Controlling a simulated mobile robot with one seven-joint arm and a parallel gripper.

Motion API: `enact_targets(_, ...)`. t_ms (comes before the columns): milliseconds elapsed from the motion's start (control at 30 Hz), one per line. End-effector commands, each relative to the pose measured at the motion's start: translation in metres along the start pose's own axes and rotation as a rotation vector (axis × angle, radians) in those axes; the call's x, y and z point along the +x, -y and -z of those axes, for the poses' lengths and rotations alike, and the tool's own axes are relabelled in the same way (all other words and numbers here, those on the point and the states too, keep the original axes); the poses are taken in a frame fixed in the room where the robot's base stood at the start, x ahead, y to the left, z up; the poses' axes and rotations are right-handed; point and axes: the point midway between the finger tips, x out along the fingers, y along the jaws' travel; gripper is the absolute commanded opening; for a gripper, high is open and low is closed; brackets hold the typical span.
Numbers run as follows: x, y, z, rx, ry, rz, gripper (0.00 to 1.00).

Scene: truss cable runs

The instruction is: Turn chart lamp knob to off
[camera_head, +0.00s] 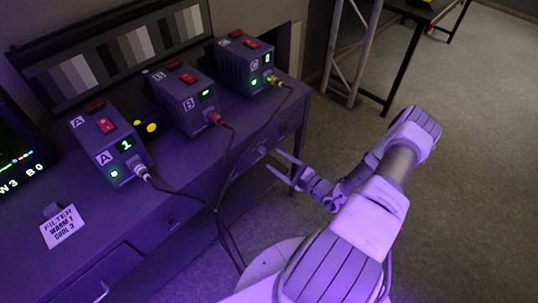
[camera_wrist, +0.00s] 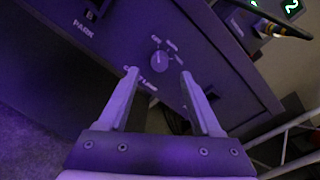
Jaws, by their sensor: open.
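The chart lamp knob (camera_wrist: 160,60) is a small round grey dial with a pale pointer line, set in the dark desk front. In the wrist view small pale labels sit around it, and larger lettering below it is partly hidden by the left finger. My gripper (camera_wrist: 159,76) is open and empty, its two fingers apart on either side of and below the knob in the picture. I cannot tell whether they touch the panel. In the head view my gripper (camera_head: 275,161) points at the desk's right front.
Three grey boxes A (camera_head: 110,145), B (camera_head: 184,97) and C (camera_head: 243,63) stand on the desk (camera_head: 95,215). Their cables hang over the desk's front edge, left of my gripper. A pale metal truss (camera_head: 350,55) stands at the back right. The carpet at right is clear.

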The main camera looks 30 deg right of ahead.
Motion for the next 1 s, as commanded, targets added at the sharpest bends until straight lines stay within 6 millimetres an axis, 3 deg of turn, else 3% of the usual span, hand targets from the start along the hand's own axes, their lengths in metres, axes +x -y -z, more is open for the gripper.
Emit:
enact_targets(300, -0.079, 0.001, 0.001, 0.0, -0.003, 0.003, 0.66)
enact_targets(500, -0.109, 0.0, 0.0, 0.001, -0.001, 0.002, 0.66)
enact_targets(700, -0.119, 0.0, 0.0, 0.001, 0.0, 0.0, 0.66)
enact_targets(1000, -0.119, 0.0, 0.0, 0.001, 0.0, 0.0, 0.66)
